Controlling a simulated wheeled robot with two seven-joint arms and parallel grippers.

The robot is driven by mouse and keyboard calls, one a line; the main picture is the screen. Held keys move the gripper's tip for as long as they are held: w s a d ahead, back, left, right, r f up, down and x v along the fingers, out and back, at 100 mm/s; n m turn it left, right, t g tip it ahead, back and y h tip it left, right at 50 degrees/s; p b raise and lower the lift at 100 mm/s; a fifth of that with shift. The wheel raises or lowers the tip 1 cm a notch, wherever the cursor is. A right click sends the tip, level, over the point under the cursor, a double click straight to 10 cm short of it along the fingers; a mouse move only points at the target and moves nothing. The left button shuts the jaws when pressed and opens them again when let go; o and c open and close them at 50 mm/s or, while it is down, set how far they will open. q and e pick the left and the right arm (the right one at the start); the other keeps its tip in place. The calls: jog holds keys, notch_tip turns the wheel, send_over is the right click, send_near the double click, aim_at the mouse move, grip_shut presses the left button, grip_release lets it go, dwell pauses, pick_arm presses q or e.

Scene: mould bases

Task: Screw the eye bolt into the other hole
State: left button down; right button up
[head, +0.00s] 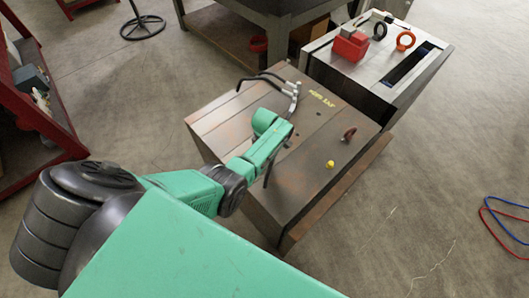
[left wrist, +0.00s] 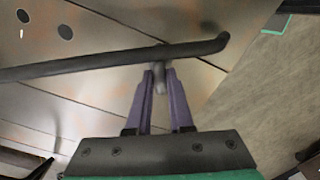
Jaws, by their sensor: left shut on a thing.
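In the left wrist view my left gripper (left wrist: 160,74) has its purple fingers closed on a short grey piece at a long dark rod (left wrist: 110,63) with a bent right end. I cannot tell how the two are joined. In the head view my left arm reaches over the brown mould base (head: 235,125), its fingers hidden. A dark rod end (head: 267,171) shows below the wrist. A reddish-brown eye bolt (head: 349,134) stands on the plate's right part, apart from the gripper. Dark holes show in the left wrist view (left wrist: 65,32). My right gripper is out of view.
A small yellow piece (head: 330,164) lies near the eye bolt. Dark hoses (head: 268,78) lie at the base's far edge. A second block (head: 345,75) behind carries a red box (head: 350,46), a black ring (head: 380,31) and an orange ring (head: 405,40). Red shelving (head: 52,110) stands left.

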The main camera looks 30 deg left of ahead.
pick_arm(q)
jog(key=m, duration=0.2)
jog(key=shift+r+m+p, duration=0.1)
jog(key=shift+m+p, duration=0.2)
jog(key=shift+p, duration=0.05)
jog(key=shift+m, duration=1.1)
jog(key=c, duration=0.7)
grip_release()
jog(key=shift+r, duration=2.35)
